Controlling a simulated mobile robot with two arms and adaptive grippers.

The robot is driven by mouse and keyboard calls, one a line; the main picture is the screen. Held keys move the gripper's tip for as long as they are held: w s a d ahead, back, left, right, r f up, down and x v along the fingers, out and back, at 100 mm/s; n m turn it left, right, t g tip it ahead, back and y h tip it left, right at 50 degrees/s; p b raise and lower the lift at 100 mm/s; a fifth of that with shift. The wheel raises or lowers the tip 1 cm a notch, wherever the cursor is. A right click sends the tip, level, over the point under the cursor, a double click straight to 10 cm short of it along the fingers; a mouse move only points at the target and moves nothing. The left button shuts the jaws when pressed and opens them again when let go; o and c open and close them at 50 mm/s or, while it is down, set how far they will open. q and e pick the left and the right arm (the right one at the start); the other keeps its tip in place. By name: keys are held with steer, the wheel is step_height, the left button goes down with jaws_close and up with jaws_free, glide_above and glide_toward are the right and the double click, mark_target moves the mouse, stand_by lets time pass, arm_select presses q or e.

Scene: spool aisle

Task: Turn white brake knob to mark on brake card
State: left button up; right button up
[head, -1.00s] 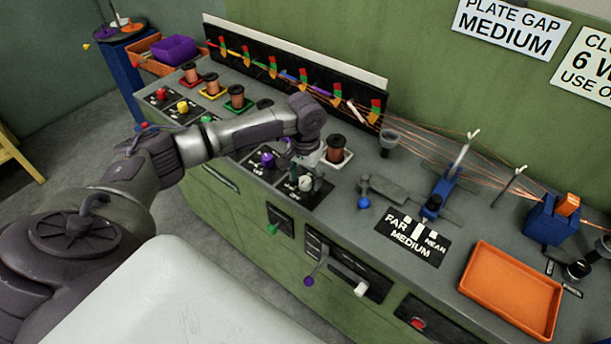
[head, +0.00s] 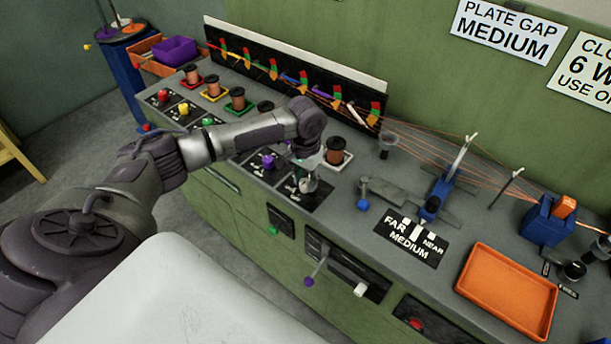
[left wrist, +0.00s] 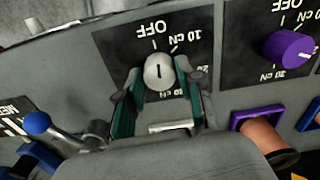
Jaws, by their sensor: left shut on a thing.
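The white brake knob (left wrist: 158,72) sits on a black dial plate (left wrist: 120,50) marked OFF, 10 cN and 20 cN, upside down in the left wrist view. A short dark line on the knob runs nearly vertically in that view. My left gripper (left wrist: 154,80) is shut on the knob, with one green-lined finger on each side. In the head view the knob (head: 308,184) shows below my left gripper (head: 307,168). I cannot make out a separate brake card. My right gripper is not in view.
A purple knob (left wrist: 288,48) on its own dial plate is close beside the white one. A copper spool (head: 336,150) stands just behind my gripper. A blue-ended lever (head: 363,204) and an orange tray (head: 508,290) are to the right on the bench.

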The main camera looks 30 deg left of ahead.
arm_select(q)
steer(key=shift+r+m+p, duration=0.3)
steer(key=shift+m+p, duration=1.5)
steer(key=shift+m, duration=0.2)
steer(key=m+p, duration=0.2)
steer(key=m, duration=0.2)
steer(key=shift+f, duration=0.2)
steer(key=shift+w+m, duration=0.1)
steer(key=shift+m, duration=0.2)
steer(key=o, duration=1.2)
steer(key=shift+d, duration=0.1)
steer(key=shift+c, duration=0.2)
